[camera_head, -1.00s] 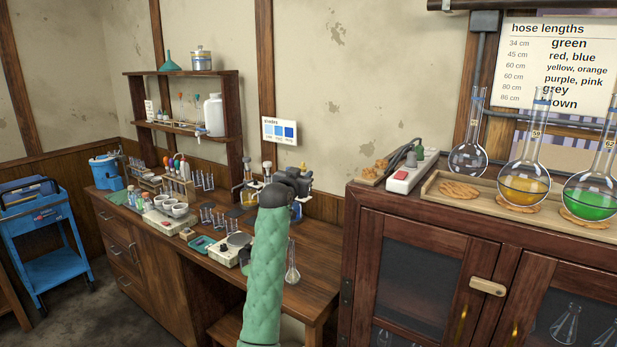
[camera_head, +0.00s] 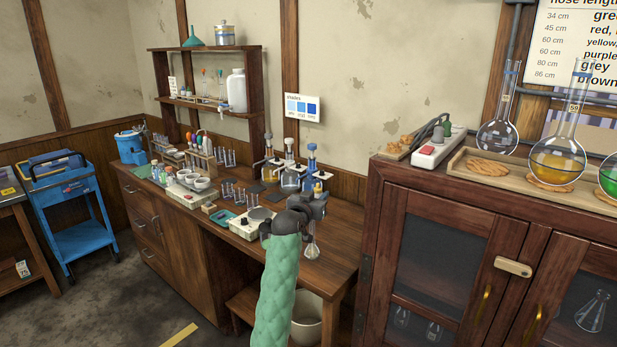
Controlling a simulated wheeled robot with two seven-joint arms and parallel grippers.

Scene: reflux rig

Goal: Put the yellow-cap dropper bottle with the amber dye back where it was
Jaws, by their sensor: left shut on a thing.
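My left gripper (camera_head: 318,200) is over the right part of the wooden bench, seen from behind, with my green-sleeved arm coming up from below. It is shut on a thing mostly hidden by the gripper. A small yellow spot (camera_head: 318,187) shows at its far side and looks like the yellow cap of the dropper bottle; the amber dye cannot be made out. A row of small bottles (camera_head: 158,173) stands at the bench's left end, too small to tell apart. My right gripper is out of view.
The bench (camera_head: 335,232) carries a tube rack (camera_head: 205,160), white bowls (camera_head: 202,183), a white-topped device (camera_head: 258,217) and dispenser bottles (camera_head: 290,178). A small flask (camera_head: 312,250) stands just below the gripper. A tall cabinet (camera_head: 415,215) with round flasks borders the bench on the right.

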